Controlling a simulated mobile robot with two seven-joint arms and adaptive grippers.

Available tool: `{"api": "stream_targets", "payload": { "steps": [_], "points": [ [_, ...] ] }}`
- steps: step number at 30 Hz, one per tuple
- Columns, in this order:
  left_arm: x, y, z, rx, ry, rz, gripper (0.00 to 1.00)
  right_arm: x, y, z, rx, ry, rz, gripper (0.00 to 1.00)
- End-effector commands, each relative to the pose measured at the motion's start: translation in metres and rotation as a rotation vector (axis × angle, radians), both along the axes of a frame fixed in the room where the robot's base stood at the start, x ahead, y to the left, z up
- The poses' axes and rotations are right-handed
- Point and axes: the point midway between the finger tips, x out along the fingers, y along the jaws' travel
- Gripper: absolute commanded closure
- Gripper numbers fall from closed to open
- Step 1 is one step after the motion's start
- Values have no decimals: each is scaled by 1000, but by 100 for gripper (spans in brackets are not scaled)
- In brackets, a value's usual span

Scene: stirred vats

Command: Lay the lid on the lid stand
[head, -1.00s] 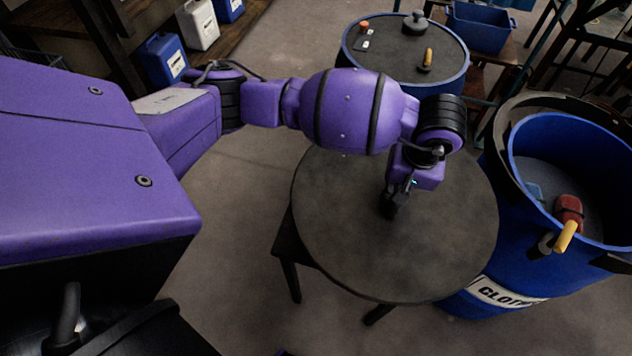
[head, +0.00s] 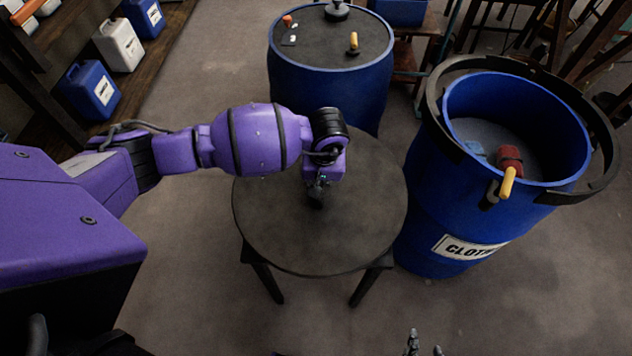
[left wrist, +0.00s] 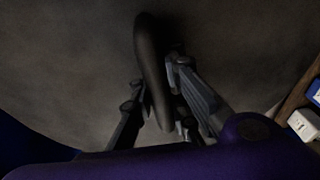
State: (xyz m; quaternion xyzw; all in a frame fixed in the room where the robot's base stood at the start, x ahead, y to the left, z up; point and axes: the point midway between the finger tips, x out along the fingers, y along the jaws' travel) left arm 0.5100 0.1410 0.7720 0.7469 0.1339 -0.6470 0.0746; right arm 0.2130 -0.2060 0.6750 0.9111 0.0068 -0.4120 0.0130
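The lid (head: 270,225) is a wide dark grey disc, lying level in the middle of the head view. It is over the lid stand (head: 262,272), whose dark legs show below its near edge; whether they touch is hard to tell. My left gripper (head: 317,195) is above the lid's middle, mostly hidden by its own wrist. In the left wrist view, its fingers (left wrist: 152,85) are on either side of the dark bar handle (left wrist: 150,50) and appear shut on it. My right gripper (head: 425,347) shows only its fingertips at the bottom edge, apart and empty.
An open blue vat (head: 425,215) stands close right of the lid, with a red thing with a yellow handle (head: 508,180) at its rim. A closed blue vat (head: 330,95) stands behind. Jugs (head: 118,45) line a left shelf. Floor in front is clear.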

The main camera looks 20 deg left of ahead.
Motion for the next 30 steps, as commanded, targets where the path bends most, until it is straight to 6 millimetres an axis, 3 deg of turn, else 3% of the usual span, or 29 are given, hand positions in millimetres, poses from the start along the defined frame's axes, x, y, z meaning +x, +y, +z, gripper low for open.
{"api": "stream_targets", "payload": {
  "steps": [9, 10, 16, 25, 30],
  "points": [
    [2, -1, 1, -2, -6, -1, 100, 0, 0, -1, -1, 0, 1, 60],
    [1, -1, 0, -1, -2, 0, 92, 0, 0, 0, -1, -1, 0, 60],
    [1, -1, 0, -1, -3, 0, 66, 1, -1, 0, -1, -3, 0, 60],
    [1, -1, 1, -1, -2, 0, 66, 2, -1, 1, -2, -5, 0, 60],
    [1, -3, 17, -3, -6, -1, 66, 3, -1, 3, -1, -8, -1, 60]
  ]
}}
